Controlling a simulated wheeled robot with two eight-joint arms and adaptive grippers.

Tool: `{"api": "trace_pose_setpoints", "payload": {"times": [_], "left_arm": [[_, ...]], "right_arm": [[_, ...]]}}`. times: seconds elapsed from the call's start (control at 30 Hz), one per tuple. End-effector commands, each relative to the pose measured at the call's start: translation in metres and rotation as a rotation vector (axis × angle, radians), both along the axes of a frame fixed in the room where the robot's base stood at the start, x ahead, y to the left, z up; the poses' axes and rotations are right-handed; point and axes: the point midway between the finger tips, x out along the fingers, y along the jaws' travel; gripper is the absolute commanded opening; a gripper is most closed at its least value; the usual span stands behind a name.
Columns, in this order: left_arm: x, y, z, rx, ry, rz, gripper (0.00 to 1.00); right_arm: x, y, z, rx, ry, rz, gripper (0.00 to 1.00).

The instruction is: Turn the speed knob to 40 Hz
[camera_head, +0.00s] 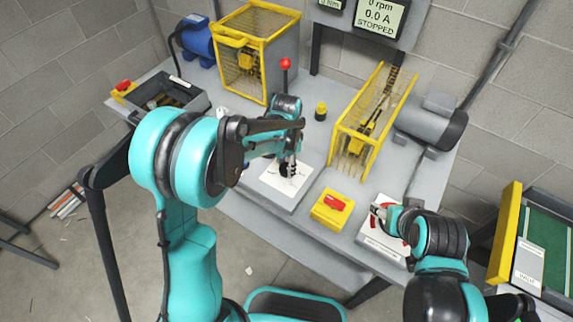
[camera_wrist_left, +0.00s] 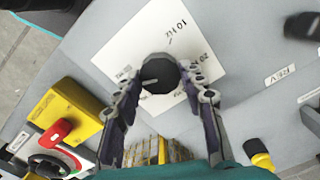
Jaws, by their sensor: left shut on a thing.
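The speed knob (camera_wrist_left: 160,73) is a round black knob on a white dial plate (camera_wrist_left: 125,40). The plate also shows in the head view (camera_head: 277,188). The marks "10 Hz" and "20" are readable; the others are partly covered or too small. A pale line on the knob points left in the wrist view. My left gripper (camera_wrist_left: 160,86) has a finger on each side of the knob and is shut on it; it also shows in the head view (camera_head: 287,166). My right gripper (camera_head: 378,210) is over a white panel (camera_head: 375,240) at the right; its fingers are unclear.
A display (camera_head: 375,18) reads 0 rpm, 0.0 A, STOPPED. A yellow box with a red switch (camera_head: 331,206) stands right of the dial. A red-knobbed lever (camera_head: 286,64) and a black-and-yellow button (camera_head: 321,110) stand behind. Yellow cages (camera_head: 352,125) stand at the back.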

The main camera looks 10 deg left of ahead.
Motion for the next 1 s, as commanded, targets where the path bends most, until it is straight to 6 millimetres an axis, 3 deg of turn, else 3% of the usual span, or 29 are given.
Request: {"api": "trace_pose_setpoints", "payload": {"times": [0.7,1.0], "left_arm": [[0.0001,0.0002,-0.0002,0.0,0.0,0.635,0.12],[0.0001,0.0002,-0.0002,0.0,0.0,0.831,0.12]], "right_arm": [[0.0,0.0,0.0007,0.0,0.0,0.0,0.55],[0.0001,0.0,0.0008,0.0,0.0,0.0,0.55]]}}
